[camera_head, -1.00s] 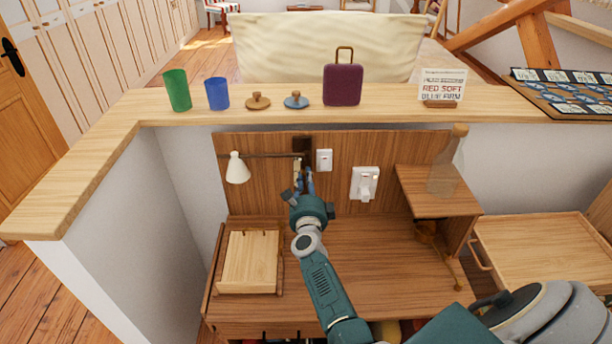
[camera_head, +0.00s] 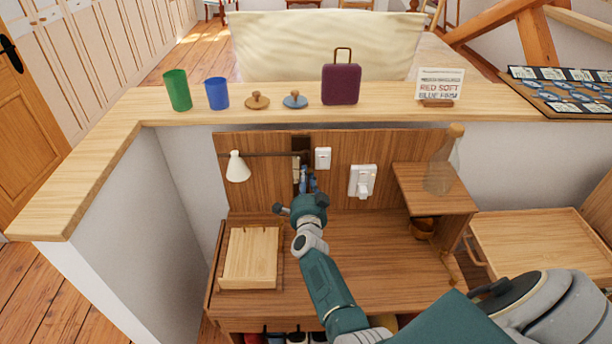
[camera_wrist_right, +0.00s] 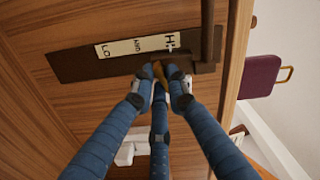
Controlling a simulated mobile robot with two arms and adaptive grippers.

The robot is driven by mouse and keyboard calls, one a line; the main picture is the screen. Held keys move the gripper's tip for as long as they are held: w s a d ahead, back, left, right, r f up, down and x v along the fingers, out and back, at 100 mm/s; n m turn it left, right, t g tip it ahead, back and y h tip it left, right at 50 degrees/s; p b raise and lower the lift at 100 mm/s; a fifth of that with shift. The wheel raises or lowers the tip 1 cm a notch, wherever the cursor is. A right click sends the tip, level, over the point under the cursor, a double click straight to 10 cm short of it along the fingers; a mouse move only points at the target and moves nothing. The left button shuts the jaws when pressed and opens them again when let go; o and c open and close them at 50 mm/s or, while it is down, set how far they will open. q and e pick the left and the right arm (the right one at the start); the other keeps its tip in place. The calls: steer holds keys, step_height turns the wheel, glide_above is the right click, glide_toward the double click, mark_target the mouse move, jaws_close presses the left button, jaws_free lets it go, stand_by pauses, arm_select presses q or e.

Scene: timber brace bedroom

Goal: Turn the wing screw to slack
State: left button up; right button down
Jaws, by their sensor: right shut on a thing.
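The wing screw (camera_wrist_right: 159,70) shows in the right wrist view as a small brass-coloured piece between my fingertips, partly hidden by them. It sits by a dark bracket (camera_head: 302,146) on the wooden back panel, where the lamp's bar ends. My right gripper (camera_head: 306,180) reaches up to that bracket. In the right wrist view its blue fingers (camera_wrist_right: 164,84) are closed around the screw. A lamp with a white cone shade (camera_head: 237,167) hangs on the bar to the left. My left gripper is not in view.
A white switch (camera_head: 323,158) and a larger white switch plate (camera_head: 363,181) are right of the bracket. A pale label plate (camera_wrist_right: 137,46) lies beside the screw. A glass bottle (camera_head: 442,168) stands on a side shelf (camera_head: 415,190). A wooden stand (camera_head: 250,258) is on the desktop.

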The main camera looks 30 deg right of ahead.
steer(key=shift+w+d+r, duration=0.1)
steer(key=shift+d+r, duration=0.05)
steer(key=shift+r, duration=0.25)
steer(key=c, duration=1.7)
jaws_free()
steer(key=shift+f, duration=0.25)
